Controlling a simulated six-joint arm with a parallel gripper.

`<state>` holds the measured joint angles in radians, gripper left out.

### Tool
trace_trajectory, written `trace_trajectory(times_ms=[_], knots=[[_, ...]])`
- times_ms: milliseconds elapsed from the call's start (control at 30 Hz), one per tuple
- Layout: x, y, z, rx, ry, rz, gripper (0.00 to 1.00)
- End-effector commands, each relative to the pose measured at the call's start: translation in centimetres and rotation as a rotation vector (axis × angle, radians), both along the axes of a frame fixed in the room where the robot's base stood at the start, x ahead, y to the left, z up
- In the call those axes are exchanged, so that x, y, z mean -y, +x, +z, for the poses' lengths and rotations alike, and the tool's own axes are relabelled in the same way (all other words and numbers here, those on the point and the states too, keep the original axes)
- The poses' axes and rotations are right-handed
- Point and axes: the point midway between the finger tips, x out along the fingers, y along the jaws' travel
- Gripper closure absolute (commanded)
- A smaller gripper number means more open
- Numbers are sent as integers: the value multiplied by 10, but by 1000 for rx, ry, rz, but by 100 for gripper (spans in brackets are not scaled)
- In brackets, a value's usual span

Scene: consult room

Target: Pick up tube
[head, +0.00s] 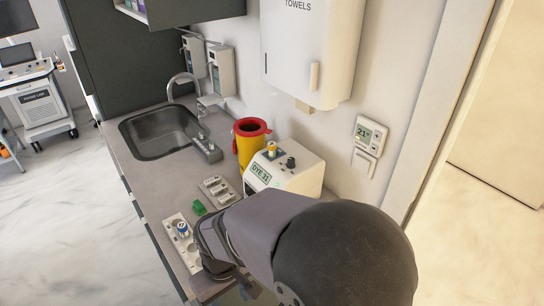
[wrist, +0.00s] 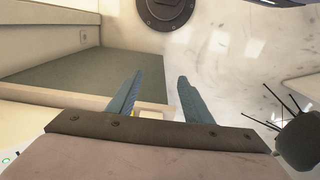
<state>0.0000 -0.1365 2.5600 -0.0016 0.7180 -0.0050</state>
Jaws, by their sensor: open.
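A small tube (head: 183,229) with yellow and blue on it stands in a white rack (head: 194,257) at the counter's front. A second small tube-like piece with a yellow top (head: 271,148) stands on the white device. My gripper (head: 243,288) is beyond the near end of the rack, to the right of and below the first tube in the head view, partly hidden by my arm. In the wrist view my gripper (wrist: 160,76) has its two blue fingers apart, with no tube visible between their tips. A pale edge with a little yellow shows low between the fingers, too small to identify.
The white device (head: 298,178) reads "DYE 31". A yellow bin with a red rim (head: 250,145), a grey holder (head: 217,190) and a green block (head: 199,207) are on the counter (head: 160,185). A sink (head: 158,135) lies farther back. Marble floor (head: 75,220) is open at left.

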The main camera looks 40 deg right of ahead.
Motion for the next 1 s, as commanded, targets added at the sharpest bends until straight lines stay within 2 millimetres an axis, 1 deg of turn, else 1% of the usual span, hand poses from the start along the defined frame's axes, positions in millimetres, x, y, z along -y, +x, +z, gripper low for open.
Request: trace_trajectory(times_ms=[167,267,367,467,500,567,600,667,700,767,800,867,900,967,1000], knots=[[0,2,1,1,0,-1,54],[3,10,4,7,3,-8,54],[8,30,11,22,8,-22,54],[20,62,23,46,15,-43,54],[27,77,29,59,17,-52,54],[40,101,38,78,22,-68,54],[49,118,45,93,26,-80,54],[66,142,55,116,29,-95,54],[79,158,61,131,31,-104,54],[98,179,71,154,33,-119,54],[112,193,78,171,33,-127,54],[134,212,87,197,32,-139,54],[150,223,93,213,32,-148,54],[173,238,102,237,29,-158,54],[190,247,108,254,26,-165,54]])
